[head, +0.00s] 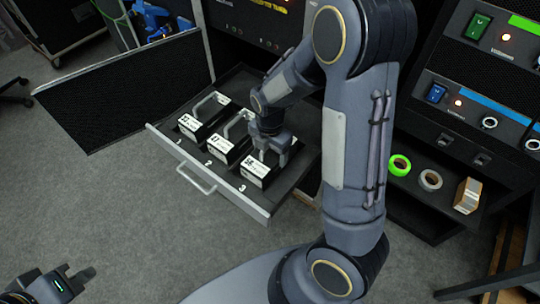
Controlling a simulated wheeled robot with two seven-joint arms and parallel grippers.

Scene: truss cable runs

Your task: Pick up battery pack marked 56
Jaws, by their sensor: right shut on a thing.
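Three battery packs with white labels and grey handles sit in a row in an open drawer (268,210), by slots marked 1, 2 and 3. The pack at slot 3 (256,171) is nearest; its label looks like 56, but the print is small. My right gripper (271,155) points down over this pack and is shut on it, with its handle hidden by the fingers. The pack still appears seated in the drawer. The middle pack (222,151) and the far-left pack (196,128) stand beside it. My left gripper (76,284) is at the lower left corner, partly cut off, away from the drawer.
A shelf on the right holds a green tape roll (399,165), a pale tape roll (430,180) and a small cardboard box (467,196). An equipment rack with switches stands above it. A black panel (130,95) stands left of the drawer. The carpet left of the drawer is clear.

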